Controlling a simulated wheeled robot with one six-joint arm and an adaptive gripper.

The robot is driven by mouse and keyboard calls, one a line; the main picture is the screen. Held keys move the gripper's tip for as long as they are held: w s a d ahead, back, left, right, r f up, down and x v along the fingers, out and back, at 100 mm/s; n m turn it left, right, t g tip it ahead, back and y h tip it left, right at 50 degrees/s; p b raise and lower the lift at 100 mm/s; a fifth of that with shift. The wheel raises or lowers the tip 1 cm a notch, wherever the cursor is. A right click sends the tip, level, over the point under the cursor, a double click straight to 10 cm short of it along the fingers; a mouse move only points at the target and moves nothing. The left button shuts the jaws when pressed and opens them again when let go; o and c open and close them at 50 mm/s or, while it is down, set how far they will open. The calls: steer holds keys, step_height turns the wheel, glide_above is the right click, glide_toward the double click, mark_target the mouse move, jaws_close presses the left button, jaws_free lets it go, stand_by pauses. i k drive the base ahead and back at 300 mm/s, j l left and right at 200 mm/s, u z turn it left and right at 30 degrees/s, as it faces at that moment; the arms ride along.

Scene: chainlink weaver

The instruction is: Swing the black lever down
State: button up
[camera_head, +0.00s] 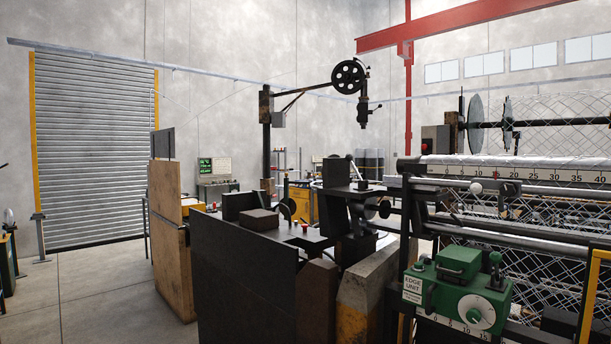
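A green box labelled "EDGE UNIT" (456,290) is mounted on the front of the mesh-weaving machine at the lower right. My gripper is not in view.
The weaving machine (520,190) with wire mesh fills the right side. A dark metal cabinet (240,275) and a concrete block with yellow paint (365,290) stand left of the edge unit. A yellow rail (592,285) is at the right edge. Open floor (95,285) lies left.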

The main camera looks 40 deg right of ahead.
mark_target(349, 158)
steer(key=i+z, duration=0.1)
steer(key=i, duration=1.6)
steer(key=i+j+z, duration=0.1)
steer(key=i+z, duration=0.3)
steer(key=i+j+z, duration=0.2)
steer(key=z, duration=0.15)
steer(key=i+j+z, duration=0.65)
steer(key=z, duration=0.2)
steer(key=i+j+z, duration=0.15)
steer(key=j+z, duration=0.25)
steer(key=i+j+z, duration=0.15)
steer(key=j+z, duration=0.3)
steer(key=i+j+z, duration=0.1)
steer(key=j+z, duration=0.3)
steer(key=k+l+u, duration=0.3)
steer(key=k+l, duration=0.2)
steer(key=k+l+u, duration=0.3)
steer(key=k+l, duration=0.15)
steer(key=k, duration=0.1)
